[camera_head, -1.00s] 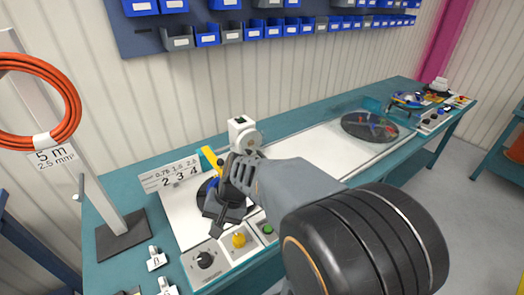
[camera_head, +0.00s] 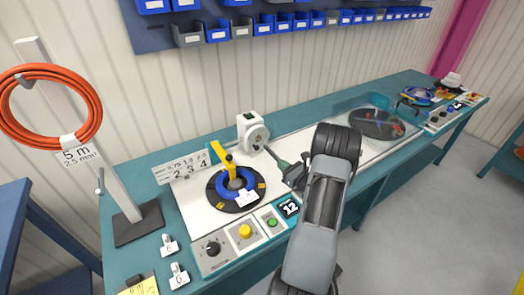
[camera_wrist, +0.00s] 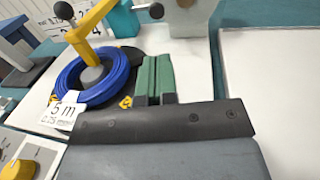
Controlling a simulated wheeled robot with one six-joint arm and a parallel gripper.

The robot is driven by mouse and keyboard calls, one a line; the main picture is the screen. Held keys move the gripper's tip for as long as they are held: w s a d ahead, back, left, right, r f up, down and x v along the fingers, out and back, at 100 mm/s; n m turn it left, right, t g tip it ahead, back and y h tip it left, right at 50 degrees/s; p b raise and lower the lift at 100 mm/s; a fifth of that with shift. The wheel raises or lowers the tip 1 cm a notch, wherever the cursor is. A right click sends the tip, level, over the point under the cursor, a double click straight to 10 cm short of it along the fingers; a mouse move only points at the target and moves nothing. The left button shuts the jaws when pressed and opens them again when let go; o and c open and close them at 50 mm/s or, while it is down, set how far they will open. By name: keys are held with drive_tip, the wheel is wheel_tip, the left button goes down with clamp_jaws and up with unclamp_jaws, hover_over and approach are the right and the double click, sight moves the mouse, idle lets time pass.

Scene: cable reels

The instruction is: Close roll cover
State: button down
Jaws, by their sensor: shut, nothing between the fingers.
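A black reel disc (camera_head: 216,202) lies on the white work surface at the left. It carries a blue cable coil (camera_wrist: 68,82) with a white "5 m" label. A yellow arm (camera_head: 220,153) reaches from behind the coil to a hub at its centre, which looks grey in the wrist view (camera_wrist: 93,75). I cannot tell for certain which part is the roll cover. My gripper (camera_head: 270,150) is right of the coil, apart from it. Its green fingers (camera_wrist: 153,75) are shut together with nothing between them. The fingertips point toward the white device (camera_head: 252,130).
Orange cable (camera_head: 48,108) hangs on a post at left. A second reel (camera_head: 372,124) lies under a see-through cover at right.

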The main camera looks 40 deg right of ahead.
sight(258, 148)
drive_tip(key=w+p, duration=0.1)
drive_tip(key=w, duration=0.3)
drive_tip(key=w+a+p, duration=0.1)
drive_tip(key=w, duration=0.3)
drive_tip(key=w+p, duration=0.1)
drive_tip(key=w, duration=0.2)
drive_tip(key=shift+w+a, duration=0.3)
drive_tip(key=shift+w, duration=0.1)
